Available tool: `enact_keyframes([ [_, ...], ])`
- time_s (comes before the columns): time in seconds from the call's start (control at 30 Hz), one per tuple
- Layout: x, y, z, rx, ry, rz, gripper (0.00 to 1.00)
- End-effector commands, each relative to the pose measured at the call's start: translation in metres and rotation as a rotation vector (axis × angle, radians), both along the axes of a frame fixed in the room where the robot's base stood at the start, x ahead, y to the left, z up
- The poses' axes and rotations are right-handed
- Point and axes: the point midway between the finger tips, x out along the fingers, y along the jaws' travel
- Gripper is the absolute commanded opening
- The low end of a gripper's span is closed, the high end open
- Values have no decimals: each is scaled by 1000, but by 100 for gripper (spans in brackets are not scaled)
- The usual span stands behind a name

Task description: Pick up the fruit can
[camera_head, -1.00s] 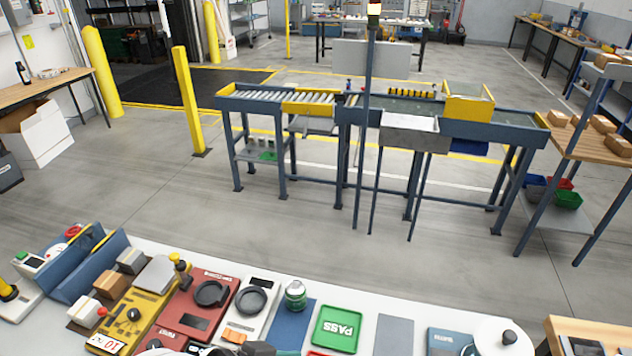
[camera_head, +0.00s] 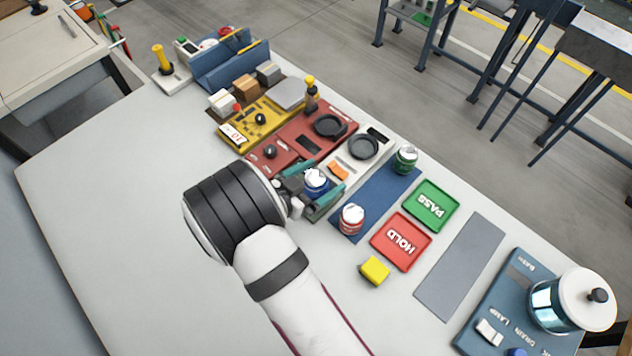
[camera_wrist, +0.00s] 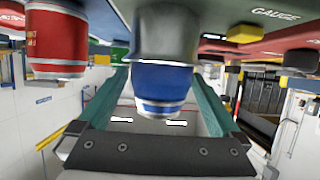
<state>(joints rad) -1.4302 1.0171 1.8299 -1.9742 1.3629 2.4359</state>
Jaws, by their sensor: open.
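Three cans stand on the white table: a blue can (camera_head: 316,181), a red can (camera_head: 351,219) and a green can (camera_head: 405,159). I cannot read which label says fruit. My gripper (camera_head: 326,178) is open, its teal fingers on either side of the blue can. In the wrist view the blue can (camera_wrist: 162,88) shows between the open fingers (camera_wrist: 163,76), with gaps seeming to remain beside it. A grey shape overlaps its upper part there. The red can (camera_wrist: 56,45) is outside the fingers, at the upper left.
A green PASS tray (camera_head: 431,205) and a red HOLD tray (camera_head: 401,240) lie right of the cans. A yellow block (camera_head: 374,270) is nearby. Red and yellow panels (camera_head: 262,122) stand behind the gripper. A lidded glass pot (camera_head: 560,304) is at far right. The table's left front is bare.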

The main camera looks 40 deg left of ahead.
Motion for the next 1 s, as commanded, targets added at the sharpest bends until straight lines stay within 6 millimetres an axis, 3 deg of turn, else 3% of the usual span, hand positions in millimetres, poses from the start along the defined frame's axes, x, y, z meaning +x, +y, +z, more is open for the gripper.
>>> enact_keyframes([
  [0.1, 12, 0, -5, 0, 0, -1, 100],
  [0.3, 13, 0, -5, 0, 0, 1, 100],
  [0.83, 13, 0, -4, 1, 0, 0, 5],
  [0.87, 13, 0, -4, 1, 0, 1, 0],
  [1.0, 13, 0, -4, 1, 0, 1, 0],
])
